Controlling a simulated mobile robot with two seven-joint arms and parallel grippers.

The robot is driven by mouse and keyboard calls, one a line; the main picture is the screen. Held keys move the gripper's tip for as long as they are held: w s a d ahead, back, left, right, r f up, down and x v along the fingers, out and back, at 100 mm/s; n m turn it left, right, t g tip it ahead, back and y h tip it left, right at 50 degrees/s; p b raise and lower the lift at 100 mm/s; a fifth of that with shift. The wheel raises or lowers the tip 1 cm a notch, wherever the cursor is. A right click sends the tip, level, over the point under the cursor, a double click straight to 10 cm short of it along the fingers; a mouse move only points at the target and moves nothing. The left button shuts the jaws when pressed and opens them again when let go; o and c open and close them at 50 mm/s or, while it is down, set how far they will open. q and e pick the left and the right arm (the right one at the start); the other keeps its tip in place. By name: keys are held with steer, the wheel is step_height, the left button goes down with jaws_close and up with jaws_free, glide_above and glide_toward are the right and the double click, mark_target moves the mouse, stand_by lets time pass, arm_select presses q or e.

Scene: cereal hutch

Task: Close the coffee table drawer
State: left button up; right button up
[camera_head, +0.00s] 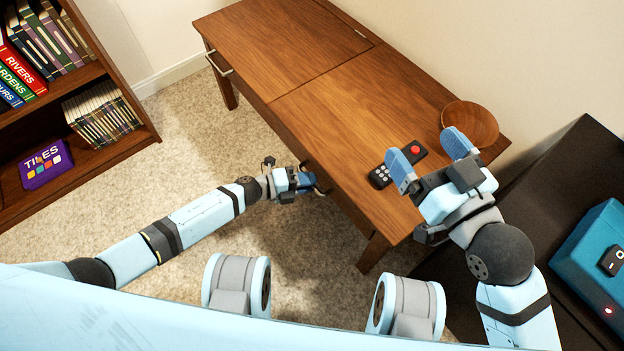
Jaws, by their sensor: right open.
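The wooden coffee table (345,105) runs from the upper left to the lower right in the head view. One metal handle (218,66) shows on the left part of its front face. My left gripper (308,181) is at the right part of that front, beside or touching it; a bit of what looks like a handle (320,190) shows by its fingers. The gripper hides the drawer there, and I cannot tell how far the drawer stands out or whether the fingers are shut. My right gripper (431,154) is open and empty above the table's right end.
A black remote (379,177) and a wooden bowl (470,121) are on the table near my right gripper. A bookcase (135,140) stands at the left. A dark cabinet (555,190) with a teal box (595,255) is at the right. Carpet in front is clear.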

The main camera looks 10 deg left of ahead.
arm_select(q)
steer(key=p+v, duration=0.3)
steer(key=v, duration=0.9)
steer(key=shift+s+a, duration=0.2)
steer(key=shift+a, duration=0.05)
arm_select(e)
steer(key=shift+s+a+r+m, duration=0.35)
steer(key=shift+s+r+m, duration=0.2)
steer(key=shift+s+m, duration=0.3)
steer(key=shift+r, duration=0.1)
